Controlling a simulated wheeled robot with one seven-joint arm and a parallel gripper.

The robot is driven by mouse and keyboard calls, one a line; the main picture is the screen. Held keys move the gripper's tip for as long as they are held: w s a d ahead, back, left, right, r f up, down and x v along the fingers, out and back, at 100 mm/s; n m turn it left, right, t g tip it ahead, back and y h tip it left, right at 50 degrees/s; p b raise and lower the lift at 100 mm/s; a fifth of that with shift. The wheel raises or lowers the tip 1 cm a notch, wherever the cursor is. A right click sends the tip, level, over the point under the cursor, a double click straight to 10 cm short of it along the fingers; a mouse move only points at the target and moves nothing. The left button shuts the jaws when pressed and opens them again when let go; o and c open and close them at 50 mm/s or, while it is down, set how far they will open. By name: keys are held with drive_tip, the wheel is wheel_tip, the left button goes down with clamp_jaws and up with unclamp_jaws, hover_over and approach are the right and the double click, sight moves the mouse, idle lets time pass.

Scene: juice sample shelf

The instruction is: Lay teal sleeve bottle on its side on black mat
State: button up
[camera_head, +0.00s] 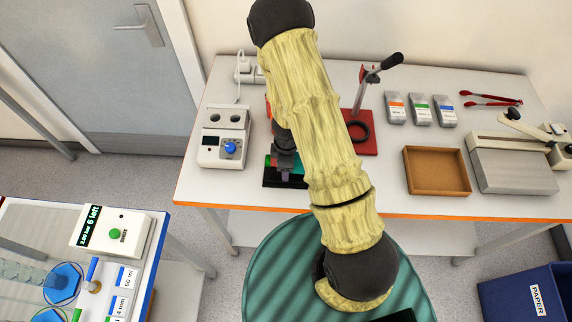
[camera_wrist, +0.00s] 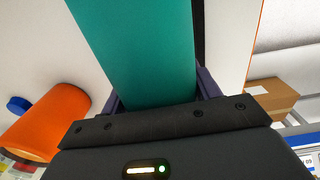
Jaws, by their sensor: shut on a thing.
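My gripper (camera_head: 285,174) is shut on the teal sleeve bottle (camera_wrist: 140,50). In the wrist view the teal sleeve fills the space between the two fingers (camera_wrist: 162,88); the bottle's ends are out of sight. In the head view only small teal patches (camera_head: 299,163) show beside the gripper, at the table's front edge. The black mat (camera_head: 270,184) shows as a dark strip under and beside the gripper; my arm hides much of it. I cannot tell whether the bottle touches the mat.
A white device (camera_head: 224,137) stands left of the mat. A red-based lever stand (camera_head: 362,138) and a brown tray (camera_head: 436,171) are to the right.

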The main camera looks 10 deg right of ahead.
drive_tip(key=shift+s+f, duration=0.4)
drive_tip(key=shift+f, duration=0.25)
drive_tip(key=o, duration=1.5)
drive_tip(key=shift+f+b, duration=0.15)
drive_tip(key=shift+b, duration=0.15)
drive_tip(key=shift+s, duration=0.1)
drive_tip(key=r+p, duration=0.3)
drive_tip(key=r, duration=0.3)
drive_tip(key=r+p, duration=0.4)
drive_tip(key=r, duration=0.2)
drive_tip(key=r+p, duration=0.4)
drive_tip(key=r, duration=0.3)
drive_tip(key=shift+w+d, duration=0.1)
drive_tip(key=shift+w, duration=0.3)
drive_tip(key=shift+w, duration=0.15)
